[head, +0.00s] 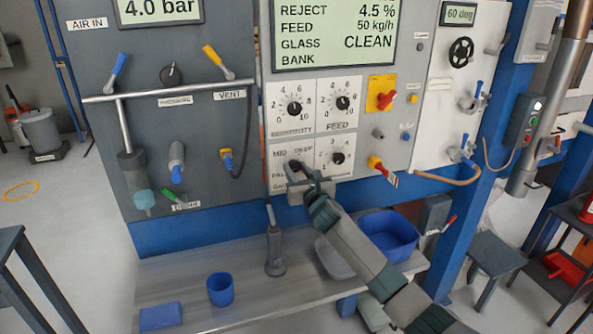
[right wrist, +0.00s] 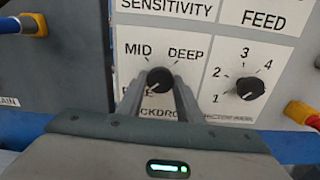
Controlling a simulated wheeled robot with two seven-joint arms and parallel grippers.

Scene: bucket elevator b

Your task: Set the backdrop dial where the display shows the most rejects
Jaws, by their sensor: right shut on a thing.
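The backdrop dial (right wrist: 160,78) is a black knob on the white panel, with the labels MID, DEEP and a partly covered PALE around it. Its pale mark seems to point lower left, toward PALE. My right gripper (head: 299,172) is shut on this dial, one finger on each side of it in the right wrist view. In the head view the gripper hides most of the dial. The display (head: 334,35) reads REJECT 4.5 %, FEED 50 kg/h and GLASS CLEAN; the BANK line shows no clear value. My left gripper is not in view.
A numbered dial (right wrist: 251,86) sits just right of the backdrop dial. Sensitivity (head: 294,108) and feed (head: 343,102) dials are above. A shelf below holds a blue cup (head: 220,290) and a blue bin (head: 389,236).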

